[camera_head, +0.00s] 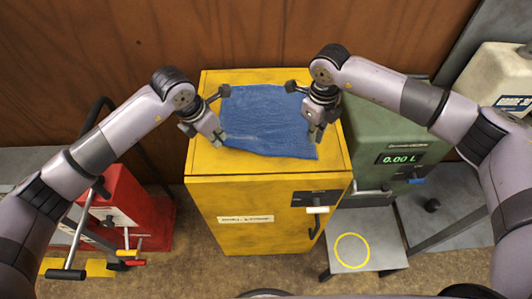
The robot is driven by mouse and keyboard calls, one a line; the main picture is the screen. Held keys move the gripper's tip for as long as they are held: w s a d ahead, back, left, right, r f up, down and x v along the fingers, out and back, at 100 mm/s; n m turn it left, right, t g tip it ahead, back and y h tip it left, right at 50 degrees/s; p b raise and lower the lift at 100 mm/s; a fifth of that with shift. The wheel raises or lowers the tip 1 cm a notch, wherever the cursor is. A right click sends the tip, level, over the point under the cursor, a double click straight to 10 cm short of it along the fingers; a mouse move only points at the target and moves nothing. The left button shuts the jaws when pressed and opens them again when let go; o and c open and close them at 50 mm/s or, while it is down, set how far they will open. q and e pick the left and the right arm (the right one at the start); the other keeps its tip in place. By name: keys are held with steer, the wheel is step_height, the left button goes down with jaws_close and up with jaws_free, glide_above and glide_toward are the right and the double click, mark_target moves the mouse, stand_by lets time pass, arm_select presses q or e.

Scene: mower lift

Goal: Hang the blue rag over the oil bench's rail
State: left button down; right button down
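The blue rag (265,122) lies spread flat on top of the yellow cabinet (240,172), slightly wrinkled. My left gripper (221,115) is at the rag's left edge with its fingers spread apart. My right gripper (303,111) is at the rag's right edge, also with its fingers spread. Neither gripper visibly pinches the cloth; whether the fingertips touch it is hard to tell. A green oil dispenser (395,135) reading 0.00 L stands right of the cabinet. I cannot make out the oil bench's rail clearly.
A grey stand with a yellow ring (352,251) is low at the front right. A red machine with levers (113,205) stands left of the cabinet. A cream jug (494,78) is at the far right. A wooden wall (240,30) closes the back.

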steer(key=c, duration=1.2)
jaws_free()
steer(key=shift+c, duration=0.2)
